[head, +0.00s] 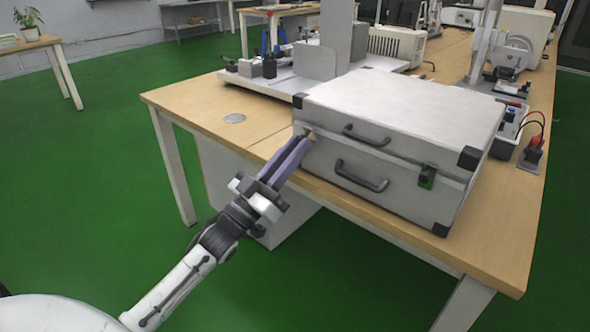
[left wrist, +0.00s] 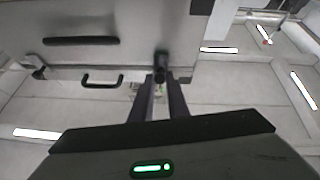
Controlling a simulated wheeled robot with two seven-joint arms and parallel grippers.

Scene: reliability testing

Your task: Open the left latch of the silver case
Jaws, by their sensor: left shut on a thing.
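The silver case (head: 400,105) lies flat on the wooden table with its lid down. Its front has an upper handle (head: 367,137), a lower handle (head: 361,178) and a dark right latch (head: 427,176) with a green part. My left gripper (head: 302,143) reaches the left end of the front, its fingertips at the left latch, which they mostly hide in the head view. In the left wrist view the dark left latch (left wrist: 160,66) shows at the tips of the close-set fingers (left wrist: 160,96). The gripper is shut on it. My right gripper is not in view.
The table (head: 215,110) has free room left of the case. A grey stand (head: 313,62) is behind it. A box with red and black leads (head: 510,125) stands close to its right side. The table's front edge runs just below the case front.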

